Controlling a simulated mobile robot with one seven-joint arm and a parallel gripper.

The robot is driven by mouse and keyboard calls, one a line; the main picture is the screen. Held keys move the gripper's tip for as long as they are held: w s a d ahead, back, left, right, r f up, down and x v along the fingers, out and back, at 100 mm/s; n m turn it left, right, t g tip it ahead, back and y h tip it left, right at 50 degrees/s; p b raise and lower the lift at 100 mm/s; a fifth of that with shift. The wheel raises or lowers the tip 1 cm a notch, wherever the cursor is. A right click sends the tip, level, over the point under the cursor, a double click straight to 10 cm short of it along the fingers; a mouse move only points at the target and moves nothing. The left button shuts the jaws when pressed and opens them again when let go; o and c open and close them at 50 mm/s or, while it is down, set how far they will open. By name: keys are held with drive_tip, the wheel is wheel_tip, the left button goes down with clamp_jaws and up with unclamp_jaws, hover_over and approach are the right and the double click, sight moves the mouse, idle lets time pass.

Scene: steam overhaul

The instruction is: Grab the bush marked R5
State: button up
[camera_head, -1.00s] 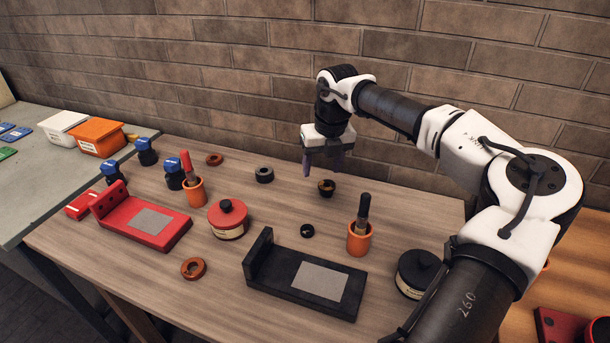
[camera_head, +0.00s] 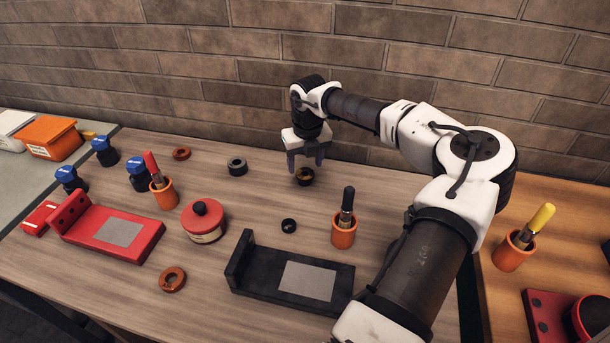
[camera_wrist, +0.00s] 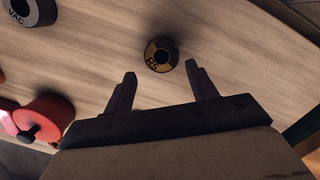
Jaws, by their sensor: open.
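The bush marked R5 (camera_wrist: 161,55) is a small dark ring with a brassy patch around its bore, lying on the wooden table. Its "R5" lettering is legible in the wrist view. It also shows in the head view (camera_head: 305,176), near the back of the table. My gripper (camera_wrist: 160,85) is open and empty, with its two fingers apart. In the wrist view the bush appears just beyond the fingertips, roughly centred between them. In the head view my gripper (camera_head: 306,166) hangs right above and behind the bush.
A dark ring marked VAC (camera_wrist: 35,10) lies left of the bush; it shows in the head view too (camera_head: 237,166). A red round tin (camera_head: 204,222), a small black ring (camera_head: 289,226), an orange cup (camera_head: 344,233) and a black stand (camera_head: 240,262) stand nearer the front. A brick wall is behind.

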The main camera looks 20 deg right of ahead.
sight(305, 174)
drive_tip(key=f+p, duration=0.1)
drive_tip(key=f, duration=0.1)
drive_tip(key=w+f+p, duration=0.1)
drive_tip(key=f, duration=0.2)
drive_tip(key=shift+d, duration=0.2)
drive_tip(key=shift+c, duration=0.5)
drive_tip(key=c, duration=0.7)
drive_tip(key=shift+c, duration=0.7)
drive_tip(key=shift+w+r, duration=0.1)
drive_tip(key=shift+r, duration=0.05)
